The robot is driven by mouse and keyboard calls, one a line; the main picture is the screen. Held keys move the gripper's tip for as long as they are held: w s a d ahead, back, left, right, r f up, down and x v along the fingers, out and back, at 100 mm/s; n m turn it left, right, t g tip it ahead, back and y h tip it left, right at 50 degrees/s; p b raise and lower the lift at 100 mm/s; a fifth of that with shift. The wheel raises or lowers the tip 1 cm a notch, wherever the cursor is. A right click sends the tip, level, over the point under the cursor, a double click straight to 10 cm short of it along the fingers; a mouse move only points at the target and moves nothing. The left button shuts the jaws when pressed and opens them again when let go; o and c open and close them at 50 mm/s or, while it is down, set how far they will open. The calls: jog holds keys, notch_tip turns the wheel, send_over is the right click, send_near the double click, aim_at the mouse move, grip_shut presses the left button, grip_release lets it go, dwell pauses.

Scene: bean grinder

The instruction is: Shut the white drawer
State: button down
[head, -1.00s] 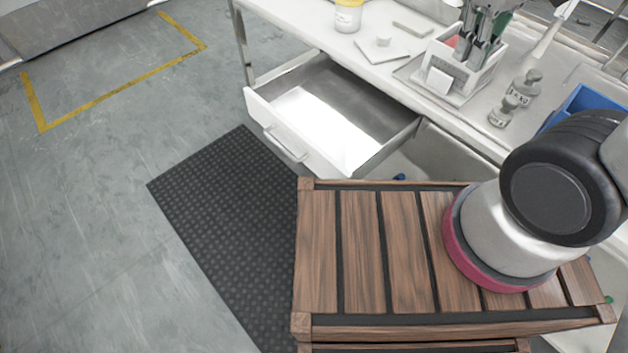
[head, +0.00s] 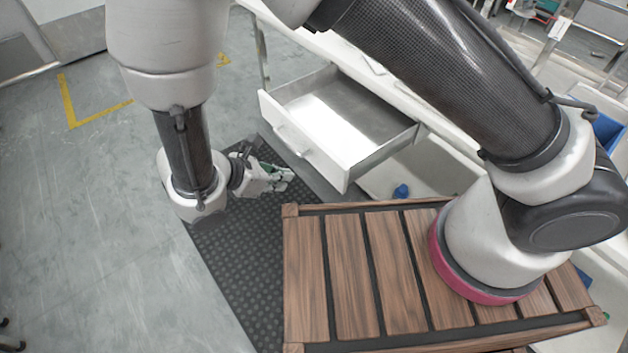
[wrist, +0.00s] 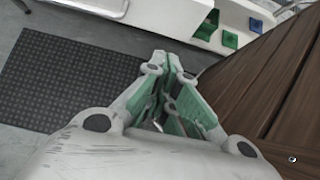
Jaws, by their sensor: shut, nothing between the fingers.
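The white drawer (head: 303,142) stands pulled out from the white bench in the head view. Its inside is empty, with a bright patch on its floor. A bar handle (head: 291,141) is on its front panel. My gripper (head: 288,176) is shut and empty, in front of the drawer and lower left of its front panel, apart from it. In the wrist view my gripper (wrist: 172,58) shows its green-padded fingers together. The white panel at the top of the wrist view may be the drawer front, but I cannot tell.
A dark ribbed mat (head: 245,262) lies on the floor below my gripper. A slatted wooden platform (head: 350,270) stands in front of the bench, close to the drawer's near corner. A blue object (head: 401,191) sits under the bench. Open floor lies to the left.

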send_near(328, 176)
notch_tip(328, 176, down, 3)
jog(key=w+d, duration=0.1)
jog(key=d, duration=0.1)
jog(key=shift+w+d+f, duration=0.15)
jog(key=shift+w+d, duration=0.2)
jog(key=shift+w, duration=0.05)
